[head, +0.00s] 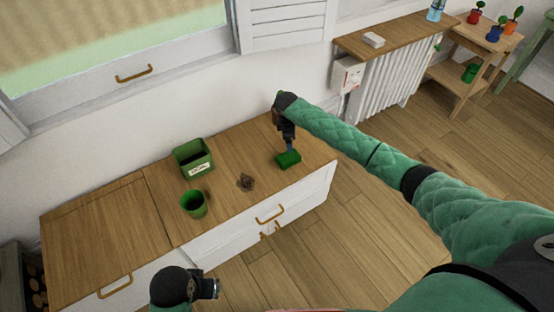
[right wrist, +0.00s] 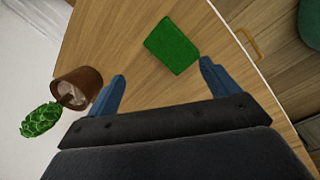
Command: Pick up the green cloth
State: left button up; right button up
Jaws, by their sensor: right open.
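The green cloth (head: 289,161) is a small folded square lying flat on the right part of the wooden cabinet top, near its front edge. In the right wrist view the cloth (right wrist: 172,46) lies ahead of the fingertips, toward the right one. My right gripper (head: 289,150) is over the cloth, pointing down. In the right wrist view the right gripper (right wrist: 163,78) is open with nothing between its blue fingers. My left gripper (head: 212,288) is low in the head view, in front of the cabinet and far from the cloth; its fingers are not clear.
A brown pot (right wrist: 76,88) with a green succulent (right wrist: 41,120) stands close beside my right gripper's left finger. The cabinet front has brass handles (head: 269,214).

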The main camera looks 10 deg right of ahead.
aim_at(287, 157)
notch_tip(287, 157, down, 4)
jog(key=shift+s+n+g, duration=0.15)
jog(key=shift+n+g, duration=0.35)
jog(key=shift+n, duration=0.6)
jog(key=shift+a+f+n+y, duration=0.25)
jog(key=shift+f+n+y, duration=0.15)
jog(key=shift+n, duration=0.1)
jog(key=shift+a+r+n, duration=0.1)
jog(key=shift+a+n, duration=0.3)
jog(key=shift+n, duration=1.5)
notch_tip(287, 157, down, 2)
jog(key=shift+f, duration=0.15)
jog(key=f, duration=0.1)
jog(key=f+p, duration=0.1)
jog(key=f, duration=0.2)
jog(key=shift+s+d+f+p, duration=0.15)
jog(key=shift+s+f+p, duration=0.15)
jog(key=shift+f+p, duration=0.05)
jog(key=shift+f, duration=0.4)
pick_arm(q)
jog(key=shift+n+y, duration=0.3)
jog(key=a+r, duration=0.3)
jog(key=shift+s+a, duration=0.1)
jog(key=shift+s, duration=0.25)
